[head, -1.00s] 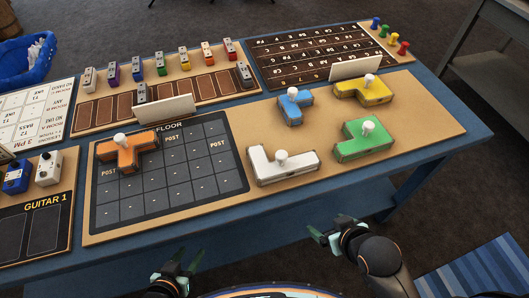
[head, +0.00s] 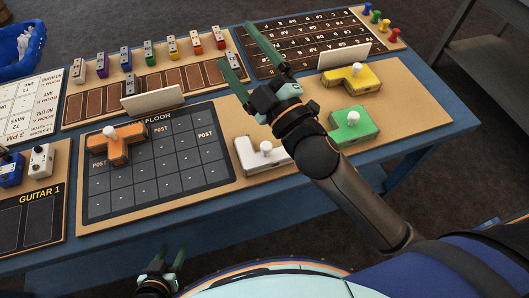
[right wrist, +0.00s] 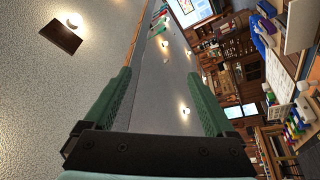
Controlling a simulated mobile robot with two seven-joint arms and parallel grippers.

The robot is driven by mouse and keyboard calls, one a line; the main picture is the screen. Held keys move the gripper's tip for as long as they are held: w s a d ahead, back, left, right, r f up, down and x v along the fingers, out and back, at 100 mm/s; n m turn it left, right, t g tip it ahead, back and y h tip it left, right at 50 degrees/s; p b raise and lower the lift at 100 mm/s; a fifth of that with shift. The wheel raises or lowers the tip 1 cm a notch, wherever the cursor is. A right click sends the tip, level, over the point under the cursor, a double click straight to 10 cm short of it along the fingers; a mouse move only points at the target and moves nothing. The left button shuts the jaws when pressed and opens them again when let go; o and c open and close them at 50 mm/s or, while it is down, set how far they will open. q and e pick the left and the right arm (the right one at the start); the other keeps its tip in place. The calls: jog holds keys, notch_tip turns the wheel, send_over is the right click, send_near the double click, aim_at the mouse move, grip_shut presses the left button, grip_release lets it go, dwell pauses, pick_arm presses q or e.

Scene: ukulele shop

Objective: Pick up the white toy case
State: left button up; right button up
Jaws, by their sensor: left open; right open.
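The white toy case (head: 252,158), an L-shaped block with a round white knob, lies on the tan board just right of the dark floor grid. Its right part is partly hidden by my right arm. My right gripper (head: 241,63) is raised above the board, up and left of my wrist, with its green fingers spread apart and nothing between them. In the right wrist view its fingers (right wrist: 160,100) stand wide open toward the ceiling and far wall. My left gripper (head: 170,262) is open and empty in front of the table's near edge.
An orange case (head: 116,143) lies on the floor grid (head: 160,190). A yellow case (head: 350,78) and a green case (head: 353,125) lie right of my right arm. The blue case is hidden behind that arm. White cards (head: 153,102) stand upright behind.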

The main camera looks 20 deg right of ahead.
jog(key=s+a+r+n+g+y, duration=0.4)
jog(key=a+n+g+y, duration=0.15)
jog(key=n+y, duration=0.35)
jog(key=s+a+r+n+g+y, duration=0.4)
jog(key=a+n+y, duration=0.25)
jog(key=n, duration=0.45)
jog(key=s+a+f+n+g+h, duration=0.1)
jog(key=s+a+f+n+g, duration=0.3)
jog(key=n+g, duration=0.65)
jog(key=n+h, duration=1)
jog(key=h, duration=1.1)
send_near(267, 153)
jog(key=shift+m, duration=0.25)
jog(key=f, duration=0.3)
jog(key=f+p, duration=0.1)
jog(key=f, duration=0.2)
jog(key=shift+d+f, duration=0.15)
jog(key=shift+d, duration=0.05)
jog(key=shift+w+a+f+p, duration=0.15)
jog(key=shift+f+p, duration=0.2)
jog(key=shift+f, duration=1.15)
jog(key=shift+w+a+f+p, duration=0.1)
jog(key=shift+f+p, duration=0.2)
jog(key=shift+f, duration=1.25)
jog(key=shift+c, duration=0.2)
